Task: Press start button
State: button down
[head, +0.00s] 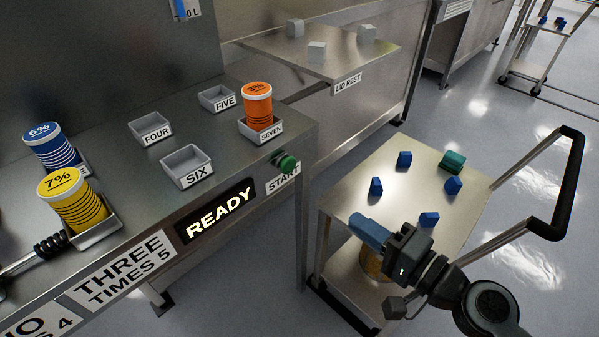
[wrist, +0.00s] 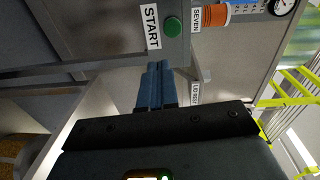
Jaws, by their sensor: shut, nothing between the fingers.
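The green round start button (head: 286,162) sits on the front face of the steel bench, at its right end, beside the START label (head: 283,178). In the wrist view the button (wrist: 173,27) is just beyond my fingertips, next to the START label (wrist: 151,27). My gripper (head: 357,221) has blue fingers and is over the cart, to the right of and apart from the button in the head view. In the wrist view my gripper (wrist: 158,64) is shut and empty, its fingers pointing toward the button with a gap between.
A lit READY sign (head: 215,211) is left of the button. An orange can (head: 258,107) stands in the SEVEN tray above it. Blue (head: 42,146) and yellow (head: 70,203) cans stand at left. A steel cart (head: 345,180) with several small blocks is below my arm.

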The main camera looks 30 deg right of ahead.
aim_at(291, 167)
jog(key=shift+w+r+y, duration=0.4)
jog(key=shift+w+r, duration=0.35)
jog(key=shift+w, duration=0.1)
jog(key=p+x, duration=0.3)
jog(key=x, duration=1.1)
jog(key=shift+d+r, duration=0.1)
jog(key=shift+r, duration=0.05)
